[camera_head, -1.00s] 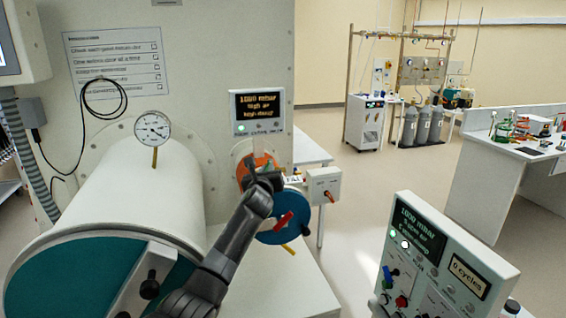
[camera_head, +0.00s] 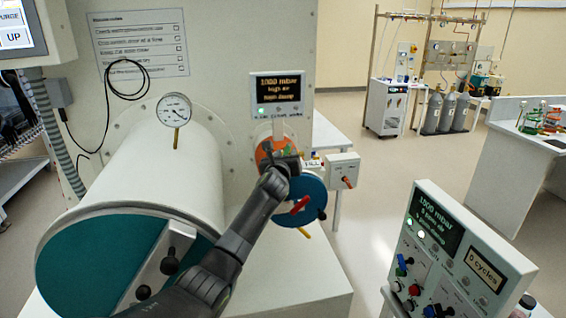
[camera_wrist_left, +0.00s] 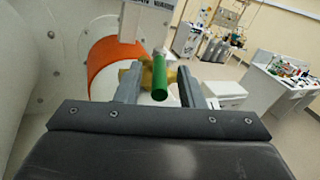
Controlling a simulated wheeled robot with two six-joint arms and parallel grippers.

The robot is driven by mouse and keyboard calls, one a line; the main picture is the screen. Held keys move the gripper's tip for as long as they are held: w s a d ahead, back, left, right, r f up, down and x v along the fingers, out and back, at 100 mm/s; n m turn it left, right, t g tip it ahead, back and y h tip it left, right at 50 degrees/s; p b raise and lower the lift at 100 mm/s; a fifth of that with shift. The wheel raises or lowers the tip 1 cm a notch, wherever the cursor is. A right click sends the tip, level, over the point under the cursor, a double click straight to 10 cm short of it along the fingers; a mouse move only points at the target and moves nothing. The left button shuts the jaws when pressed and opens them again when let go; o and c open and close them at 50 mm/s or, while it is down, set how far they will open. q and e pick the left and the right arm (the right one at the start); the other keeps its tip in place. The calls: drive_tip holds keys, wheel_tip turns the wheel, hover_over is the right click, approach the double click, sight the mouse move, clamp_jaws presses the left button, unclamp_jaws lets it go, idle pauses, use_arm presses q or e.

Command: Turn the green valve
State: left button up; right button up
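The green valve handle (camera_wrist_left: 159,82) is a short green bar on a brass-coloured body (camera_wrist_left: 147,76), seen in the left wrist view. It sits in front of an orange ring (camera_wrist_left: 108,62). My left gripper (camera_wrist_left: 158,88) is open, with one finger on each side of the green handle. Gaps show on both sides, so the fingers do not appear closed on it. In the head view my left gripper (camera_head: 284,155) is at the small port with the orange ring (camera_head: 264,150), and it mostly hides the valve. My right gripper is not in view.
A blue disc with a red handle (camera_head: 301,205) is just below my left gripper. A large white cylinder (camera_head: 150,165) with a gauge is on the left. A control panel (camera_head: 450,265) stands at the front right.

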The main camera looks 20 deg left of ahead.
use_arm(q)
drive_tip(key=shift+s+d, duration=0.15)
drive_tip(key=shift+s, duration=0.35)
drive_tip(key=b+v, duration=0.4)
drive_tip(key=v, duration=1.2)
drive_tip(key=shift+s, duration=0.15)
drive_tip(key=shift+d, duration=0.1)
drive_tip(key=shift+c, duration=0.4)
